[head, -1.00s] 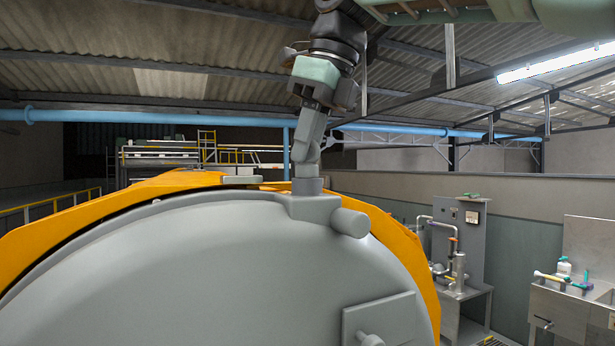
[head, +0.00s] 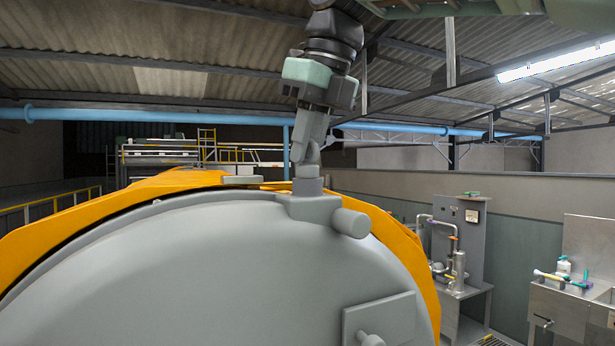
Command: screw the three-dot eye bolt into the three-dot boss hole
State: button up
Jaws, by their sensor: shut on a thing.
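My gripper (head: 307,158) points down from the top of the picture at a grey boss (head: 308,187) on the upper rim of the big grey domed cover. Its fingers are shut, with their tips just over the boss. A small grey piece (head: 309,171) shows between the fingertips and the boss top; it seems to be the eye bolt, mostly hidden by the fingers. I cannot see its thread, how deep it sits in the hole, or any dots on the bolt or boss.
The grey cover (head: 190,270) fills the lower left, edged by an orange shell (head: 95,212). A stub cylinder (head: 350,223) juts out right of the boss. A square plate (head: 380,320) with a knob sits lower right. A steel sink (head: 565,300) stands far right.

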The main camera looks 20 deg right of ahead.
jog(key=o, duration=0.6)
jog(key=shift+w+d+f, duration=0.1)
jog(key=shift+d+f, duration=0.05)
jog(key=shift+f, duration=0.5)
jog(key=shift+c, duration=0.2)
jog(key=shift+o, duration=0.3)
jog(key=shift+w+d+r+p, duration=0.1)
jog(key=shift+w+r+p, duration=0.05)
jog(key=shift+r+p, duration=0.4)
jog(key=shift+w+r+p, duration=0.1)
jog(key=shift+r+p, duration=0.35)
jog(key=shift+r, duration=0.2)
jog(key=shift+w+v, duration=0.15)
jog(key=shift+v, duration=0.6)
jog(key=shift+w+v, duration=0.1)
jog(key=shift+v, duration=0.65)
jog(key=shift+a+r, duration=0.15)
jog(key=shift+a, duration=0.2)
